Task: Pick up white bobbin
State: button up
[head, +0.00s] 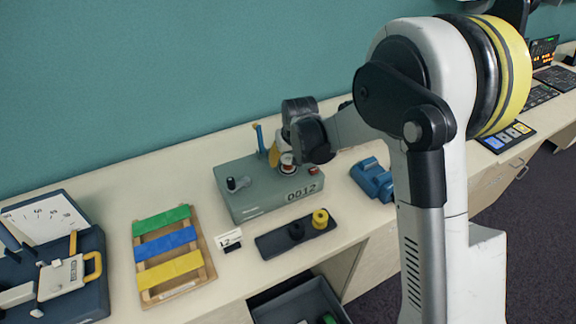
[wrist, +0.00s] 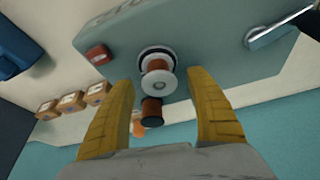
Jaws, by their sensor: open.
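The white bobbin (wrist: 157,82), wound with copper-coloured wire, sits on a dark round seat of the grey-green machine (head: 250,199) in the wrist view. In the head view the bobbin (head: 287,160) is small and partly covered by my gripper. My gripper (wrist: 160,88) is open and empty, with one yellow finger on each side of the bobbin and visible gaps to it. In the head view my gripper (head: 281,154) is over the machine's back right part. A darker copper-wound piece (wrist: 152,110) shows beside the bobbin, between the fingers.
A black tray (head: 270,247) in front carries a black bobbin (head: 296,231) and a yellow bobbin (head: 320,218). A blue object (head: 371,179) stands right of the machine. A striped rack (head: 168,254) stands left.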

jog(key=c, duration=1)
jog(key=shift+c, duration=0.2)
